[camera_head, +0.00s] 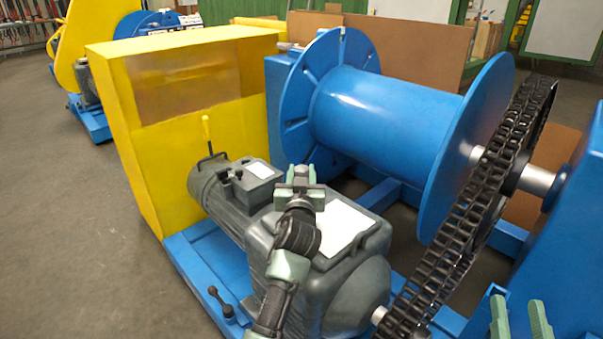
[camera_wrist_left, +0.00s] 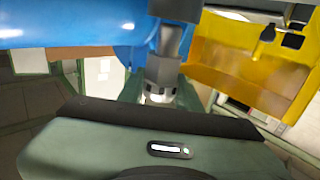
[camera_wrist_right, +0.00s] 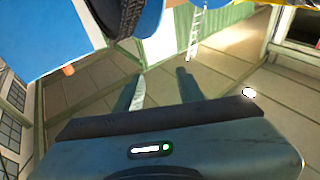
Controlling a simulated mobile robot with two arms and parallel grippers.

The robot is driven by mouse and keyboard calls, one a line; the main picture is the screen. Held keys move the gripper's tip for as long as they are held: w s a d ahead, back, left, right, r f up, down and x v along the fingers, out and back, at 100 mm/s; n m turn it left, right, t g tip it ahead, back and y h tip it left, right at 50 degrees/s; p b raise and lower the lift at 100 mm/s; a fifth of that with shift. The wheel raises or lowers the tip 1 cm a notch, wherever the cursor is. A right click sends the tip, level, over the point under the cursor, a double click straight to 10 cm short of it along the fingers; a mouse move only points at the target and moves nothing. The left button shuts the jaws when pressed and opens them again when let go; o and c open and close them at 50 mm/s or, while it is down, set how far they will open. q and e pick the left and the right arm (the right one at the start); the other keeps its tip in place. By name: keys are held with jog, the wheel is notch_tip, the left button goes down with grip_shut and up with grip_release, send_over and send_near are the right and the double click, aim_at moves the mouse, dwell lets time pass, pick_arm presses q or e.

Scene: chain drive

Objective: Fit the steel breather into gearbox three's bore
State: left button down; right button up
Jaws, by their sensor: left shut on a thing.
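My left gripper (camera_head: 299,174) is shut on a small grey steel piece, apparently the breather (camera_wrist_left: 160,92), which stands between its fingers in the left wrist view. In the head view the gripper is over the grey motor-gearbox unit, and its fingers largely hide the piece. The gearbox housing (camera_head: 345,262) has a white plate on top; I cannot see a bore or a number marking it. My right gripper (camera_head: 521,318) is at the lower right, away from the gearbox; its fingers are apart and empty in the right wrist view (camera_wrist_right: 156,90).
A blue drum (camera_head: 385,110) stands behind the gearbox, with a black chain (camera_head: 455,235) on its right. A yellow guard box (camera_head: 150,150) stands at the left. A black lever (camera_head: 221,300) is on the blue base. Open floor (camera_head: 60,220) lies at the left.

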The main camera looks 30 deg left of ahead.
dwell(0.6)
jog(key=shift+d+f+g, duration=0.1)
jog(key=shift+f+g, duration=0.2)
jog(key=shift+f, duration=0.2)
jog(key=shift+r, duration=0.15)
jog(key=shift+w+f, duration=0.1)
jog(key=shift+f, duration=0.25)
dwell(0.4)
jog(key=shift+f+g, duration=0.4)
jog(key=shift+f, duration=0.1)
dwell(2.1)
